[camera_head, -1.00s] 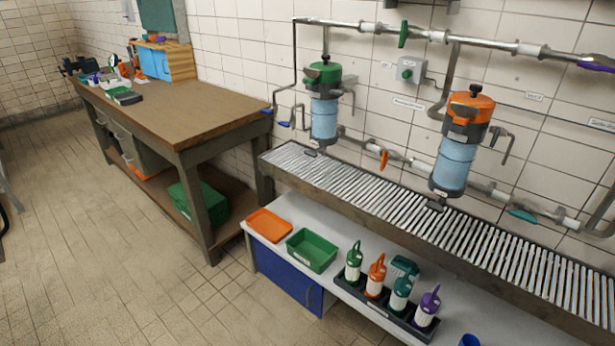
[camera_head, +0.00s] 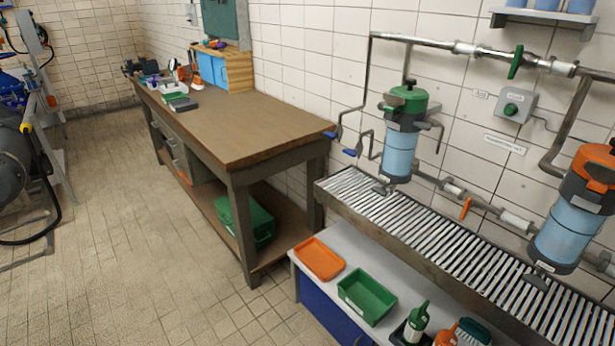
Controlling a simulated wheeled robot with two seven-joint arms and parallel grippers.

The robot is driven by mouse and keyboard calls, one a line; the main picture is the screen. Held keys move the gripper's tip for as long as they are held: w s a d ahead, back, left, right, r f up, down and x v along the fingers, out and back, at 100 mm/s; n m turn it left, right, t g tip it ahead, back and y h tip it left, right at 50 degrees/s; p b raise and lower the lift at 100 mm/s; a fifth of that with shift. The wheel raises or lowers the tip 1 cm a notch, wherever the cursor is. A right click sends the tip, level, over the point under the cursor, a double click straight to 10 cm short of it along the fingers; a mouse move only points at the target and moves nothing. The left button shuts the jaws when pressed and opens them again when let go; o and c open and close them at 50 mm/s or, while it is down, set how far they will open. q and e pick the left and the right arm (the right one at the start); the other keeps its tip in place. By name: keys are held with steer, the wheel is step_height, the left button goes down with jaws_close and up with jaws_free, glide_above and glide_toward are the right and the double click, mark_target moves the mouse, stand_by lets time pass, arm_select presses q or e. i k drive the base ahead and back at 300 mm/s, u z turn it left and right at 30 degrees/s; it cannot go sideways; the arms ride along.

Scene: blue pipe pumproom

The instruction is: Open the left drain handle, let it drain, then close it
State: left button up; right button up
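Two filter housings with clear blue bowls hang on the wall pipes above a slatted drain trough (camera_head: 440,240). The left one has a green cap (camera_head: 406,100) and a blue bowl (camera_head: 399,155). A small dark drain handle (camera_head: 382,188) shows under its bowl, just above the trough; its exact setting is too small to tell. The right one has an orange cap (camera_head: 592,172) and its own dark drain handle (camera_head: 537,282) beneath. Neither of my grippers is in view.
A wooden workbench (camera_head: 235,128) stands left of the trough. A low white bench below the trough holds an orange tray (camera_head: 319,258), a green bin (camera_head: 367,296) and bottles (camera_head: 416,322). Tiled floor (camera_head: 130,230) is clear left of the workbench. Machinery (camera_head: 15,160) stands at far left.

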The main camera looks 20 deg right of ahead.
mark_target(379, 190)
steer(key=z, duration=0.15)
steer(key=i, duration=1.25)
steer(key=z, duration=0.65)
